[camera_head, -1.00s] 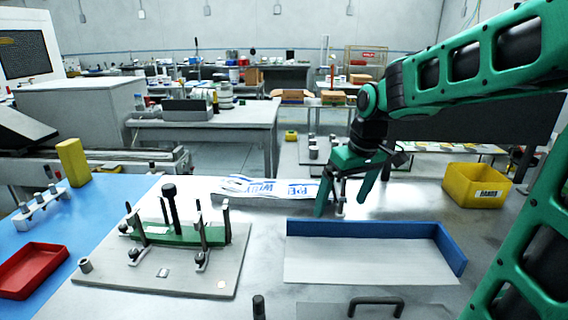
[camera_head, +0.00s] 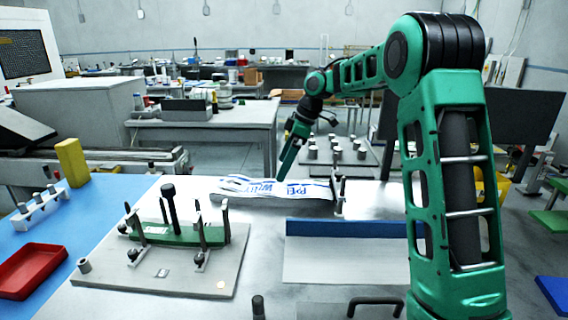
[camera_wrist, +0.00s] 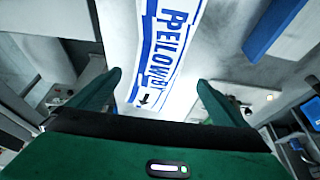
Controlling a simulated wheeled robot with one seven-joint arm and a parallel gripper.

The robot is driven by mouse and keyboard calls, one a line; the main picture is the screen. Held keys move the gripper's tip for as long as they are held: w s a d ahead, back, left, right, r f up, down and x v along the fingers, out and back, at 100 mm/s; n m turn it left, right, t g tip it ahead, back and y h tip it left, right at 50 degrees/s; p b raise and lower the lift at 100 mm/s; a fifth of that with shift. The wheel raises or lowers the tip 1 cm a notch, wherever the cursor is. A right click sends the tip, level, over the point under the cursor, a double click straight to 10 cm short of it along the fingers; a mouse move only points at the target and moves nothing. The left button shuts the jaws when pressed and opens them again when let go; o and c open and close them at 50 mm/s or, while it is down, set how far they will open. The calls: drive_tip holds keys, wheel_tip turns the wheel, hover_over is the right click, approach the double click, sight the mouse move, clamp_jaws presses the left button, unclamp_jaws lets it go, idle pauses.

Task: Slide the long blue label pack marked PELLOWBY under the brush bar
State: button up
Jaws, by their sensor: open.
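The long label pack (camera_head: 262,188), white with blue stripes and blue lettering, lies flat on the metal bench behind the low fixture. In the wrist view the pack (camera_wrist: 168,45) reads PELLOWBY, with a small arrow near its lower end. My gripper (camera_head: 281,178) is over the pack's far side in the head view. Its open fingers (camera_wrist: 159,80) straddle the pack's lower end in the wrist view, with clear gaps on both sides and nothing held. The fixture (camera_head: 180,233) has upright posts, a black-knobbed post and a green strip; I cannot tell which part is the brush bar.
A white tray with a blue back wall (camera_head: 340,229) stands right of the fixture, partly behind my arm. A small upright post (camera_head: 338,190) is at the pack's right end. A red tray (camera_head: 32,270), yellow block (camera_head: 73,162) and white peg rack (camera_head: 40,207) are at left.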

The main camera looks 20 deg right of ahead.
sight(271, 190)
drive_tip(key=x, duration=1)
drive_tip(key=shift+f, duration=0.25)
drive_tip(key=shift+r, duration=0.1)
drive_tip(key=c, duration=1.8)
drive_tip(key=shift+s+d, duration=0.5)
drive_tip(key=shift+d, duration=0.75)
drive_tip(key=shift+s+d, duration=0.55)
drive_tip(key=shift+d, duration=0.65)
drive_tip(key=shift+s+d, duration=0.5)
drive_tip(key=shift+d, duration=0.75)
drive_tip(key=o, duration=1.8)
drive_tip(key=shift+d, duration=0.1)
